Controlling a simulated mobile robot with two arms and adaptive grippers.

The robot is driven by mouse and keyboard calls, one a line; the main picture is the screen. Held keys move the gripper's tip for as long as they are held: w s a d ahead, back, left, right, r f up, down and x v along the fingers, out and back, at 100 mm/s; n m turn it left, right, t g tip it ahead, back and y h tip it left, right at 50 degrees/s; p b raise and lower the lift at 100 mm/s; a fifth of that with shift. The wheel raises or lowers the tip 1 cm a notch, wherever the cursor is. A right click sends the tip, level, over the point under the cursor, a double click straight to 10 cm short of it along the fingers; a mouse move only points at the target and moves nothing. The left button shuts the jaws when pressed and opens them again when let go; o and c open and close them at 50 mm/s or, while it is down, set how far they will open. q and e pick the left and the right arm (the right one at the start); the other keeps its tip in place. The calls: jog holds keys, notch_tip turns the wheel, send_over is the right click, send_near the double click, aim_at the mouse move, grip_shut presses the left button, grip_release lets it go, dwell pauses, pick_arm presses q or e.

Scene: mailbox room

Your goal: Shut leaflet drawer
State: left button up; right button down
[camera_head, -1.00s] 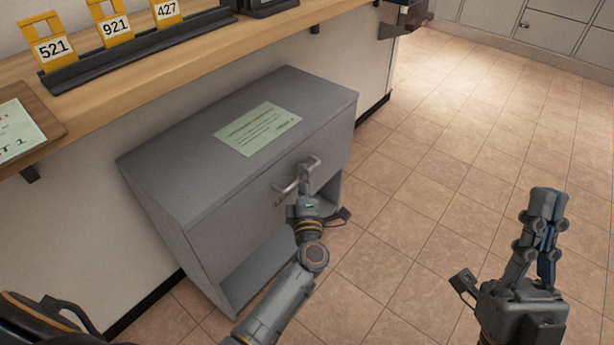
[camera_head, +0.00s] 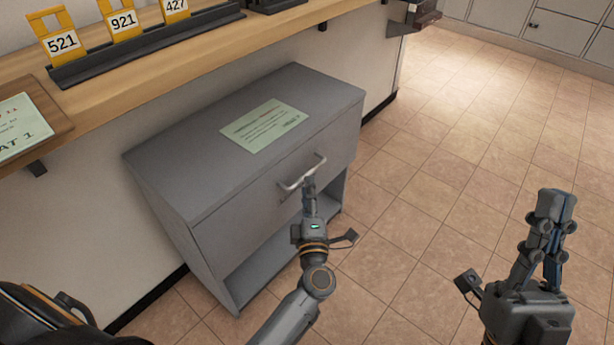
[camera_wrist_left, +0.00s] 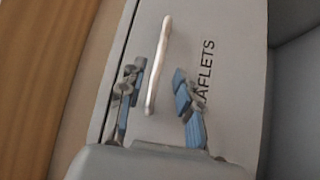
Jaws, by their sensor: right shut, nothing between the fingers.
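The leaflet drawer (camera_head: 265,205) is the upper front of a grey cabinet (camera_head: 200,175); its front looks flush with the cabinet. Its silver bar handle (camera_head: 290,186) also shows in the left wrist view (camera_wrist_left: 162,50), beside the partly hidden drawer lettering "AFLETS" (camera_wrist_left: 206,75). My left gripper (camera_head: 309,186) is just in front of the handle. In the left wrist view its fingers (camera_wrist_left: 157,92) are apart, one on each side of the handle's line, with nothing gripped. My right gripper (camera_head: 556,205) is shut and empty, over the floor at right.
A green-white notice (camera_head: 265,125) lies on the cabinet top. An open shelf space (camera_head: 262,262) is below the drawer. A wooden counter (camera_head: 200,62) with numbered yellow tags (camera_head: 123,22) runs behind. The tiled floor (camera_head: 450,160) at right is clear.

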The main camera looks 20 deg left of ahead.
pick_arm(q)
jog(key=v, duration=0.6)
jog(key=shift+s, duration=0.1)
